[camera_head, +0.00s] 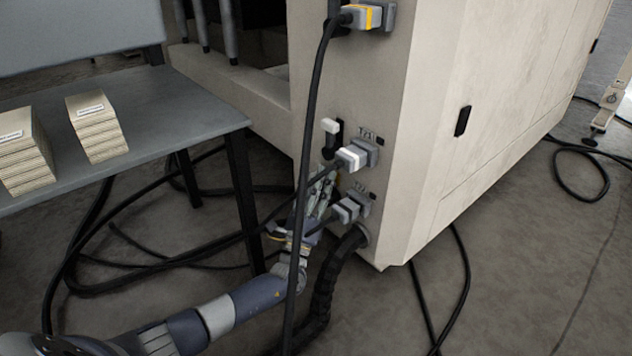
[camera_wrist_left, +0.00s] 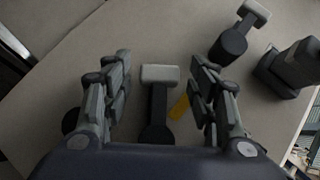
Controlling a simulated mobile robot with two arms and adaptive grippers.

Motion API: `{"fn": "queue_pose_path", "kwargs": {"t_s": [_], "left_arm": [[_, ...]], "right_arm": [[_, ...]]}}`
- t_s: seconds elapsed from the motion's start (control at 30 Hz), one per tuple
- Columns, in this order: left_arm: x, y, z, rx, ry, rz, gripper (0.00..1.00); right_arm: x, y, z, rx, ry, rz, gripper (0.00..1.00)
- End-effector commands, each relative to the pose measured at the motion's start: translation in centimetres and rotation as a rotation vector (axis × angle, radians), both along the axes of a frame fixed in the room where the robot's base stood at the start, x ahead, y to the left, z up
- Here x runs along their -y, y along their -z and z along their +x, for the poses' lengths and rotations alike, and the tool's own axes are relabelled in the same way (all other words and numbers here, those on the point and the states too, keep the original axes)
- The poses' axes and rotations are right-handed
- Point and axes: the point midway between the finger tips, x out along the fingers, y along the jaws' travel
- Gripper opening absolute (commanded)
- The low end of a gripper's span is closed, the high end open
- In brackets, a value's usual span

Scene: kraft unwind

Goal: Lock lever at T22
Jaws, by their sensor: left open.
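The lower socket (camera_head: 350,208) on the cabinet's side, by a blurred label that looks like T22, holds a grey plug. My left gripper (camera_head: 322,188) is just left of it, low against the cabinet, and hides the lever there in the head view. In the left wrist view a dark lever with a pale grey handle (camera_wrist_left: 160,74) stands between the two open fingers of my left gripper (camera_wrist_left: 160,85). The fingers are apart from the handle on both sides. A yellow mark (camera_wrist_left: 180,107) shows beside the lever. My right gripper is out of view.
Above is another socket with a plug (camera_head: 357,154) and a white-tipped lever (camera_head: 331,127); a second lever (camera_wrist_left: 254,12) also shows in the wrist view. A black cable (camera_head: 312,120) hangs across my left gripper. A grey table (camera_head: 170,110) with paper stacks stands left.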

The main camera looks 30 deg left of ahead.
Motion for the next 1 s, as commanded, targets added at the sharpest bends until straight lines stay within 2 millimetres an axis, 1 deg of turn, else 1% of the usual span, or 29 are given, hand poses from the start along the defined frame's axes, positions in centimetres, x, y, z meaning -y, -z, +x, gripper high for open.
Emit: {"fn": "queue_pose_path", "kwargs": {"t_s": [0.17, 0.27, 0.4, 0.7, 0.8, 0.9, 1.0], "left_arm": [[0.0, 0.5, -0.5, -0.003, -0.001, 0.000, 0.53], [0.2, 1.3, -1.6, -0.004, 0.001, 0.001, 0.53], [0.6, 3.2, -4.2, -0.007, 0.001, 0.001, 0.53], [1.6, 3.0, -11.2, -0.004, 0.003, 0.000, 0.53], [1.9, 3.0, -13.1, -0.004, 0.002, 0.000, 0.53], [2.1, 3.0, -14.6, -0.002, 0.001, -0.001, 0.53], [2.2, 2.9, -15.5, -0.001, 0.001, 0.001, 0.53]], "right_arm": [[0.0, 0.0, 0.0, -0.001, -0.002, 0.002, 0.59], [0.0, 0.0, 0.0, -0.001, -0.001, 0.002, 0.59], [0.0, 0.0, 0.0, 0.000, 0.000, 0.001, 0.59], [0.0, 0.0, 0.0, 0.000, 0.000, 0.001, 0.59], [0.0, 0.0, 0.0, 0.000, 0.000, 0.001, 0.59], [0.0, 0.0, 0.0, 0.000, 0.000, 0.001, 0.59], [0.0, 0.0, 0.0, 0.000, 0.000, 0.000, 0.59]]}}
